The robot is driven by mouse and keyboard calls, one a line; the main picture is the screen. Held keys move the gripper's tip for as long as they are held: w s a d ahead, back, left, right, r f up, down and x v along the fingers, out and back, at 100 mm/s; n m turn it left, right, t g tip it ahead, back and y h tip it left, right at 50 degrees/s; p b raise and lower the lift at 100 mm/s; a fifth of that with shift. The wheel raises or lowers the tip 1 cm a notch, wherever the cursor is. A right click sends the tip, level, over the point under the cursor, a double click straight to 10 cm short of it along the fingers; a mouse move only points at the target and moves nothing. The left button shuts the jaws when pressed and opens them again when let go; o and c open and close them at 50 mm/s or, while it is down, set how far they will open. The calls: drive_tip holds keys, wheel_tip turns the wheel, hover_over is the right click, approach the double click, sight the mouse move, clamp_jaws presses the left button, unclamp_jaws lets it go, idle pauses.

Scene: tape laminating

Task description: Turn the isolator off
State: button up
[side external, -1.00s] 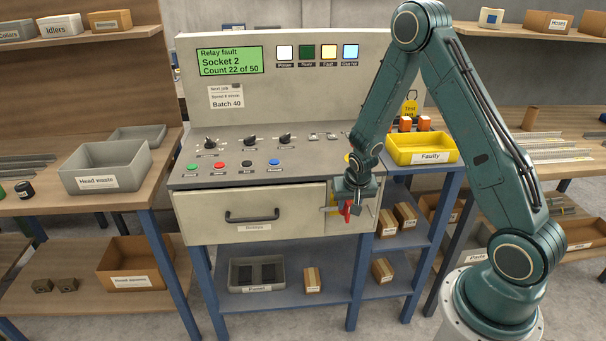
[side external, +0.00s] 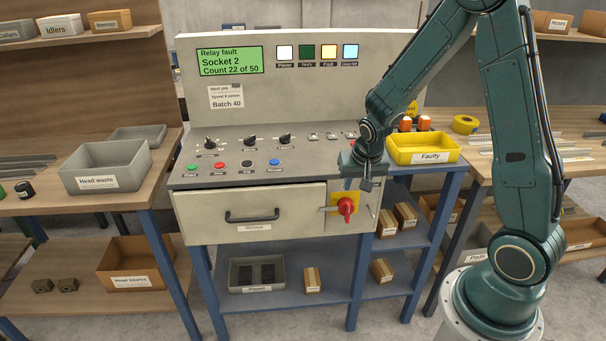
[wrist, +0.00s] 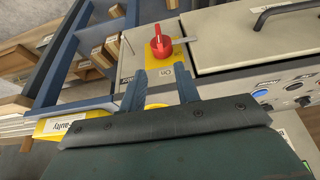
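The isolator is a red rotary handle (side external: 345,207) on a yellow plate, on the front panel right of the drawer. In the wrist view the red handle (wrist: 160,45) stands upright in the picture, pointing away from my fingers; a small label by it is too small to read surely. My gripper (side external: 358,184) hangs just above the isolator in the side view, apart from it. In the wrist view my gripper (wrist: 160,88) has its two blue-grey fingers spread with nothing between them.
A grey bar (side external: 326,209) sticks out left of the isolator towards the closed drawer (side external: 290,212). Knobs and buttons line the console top (side external: 225,178). The yellow Faulty tray (side external: 423,157) stands close right of my gripper.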

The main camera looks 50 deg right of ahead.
drive_tip(key=s+a+r+n, duration=0.1)
drive_tip(key=s+a+r, duration=0.2)
drive_tip(key=r, duration=0.3)
drive_tip(key=s+a+r+n+t+y, duration=0.1)
drive_tip(key=s+a+r+n, duration=0.1)
drive_tip(key=a+r, duration=0.3)
drive_tip(key=shift+d+v, duration=0.25)
drive_tip(key=shift+v, duration=1.05)
drive_tip(key=m+g+h, duration=0.1)
drive_tip(key=m, duration=0.2)
hover_over(349, 204)
drive_tip(key=s+a, duration=0.4)
wheel_tip(349, 204, down, 11)
drive_tip(key=shift+s+a+r, duration=0.1)
drive_tip(key=shift+r, duration=0.05)
drive_tip(key=shift+x, duration=6.8)
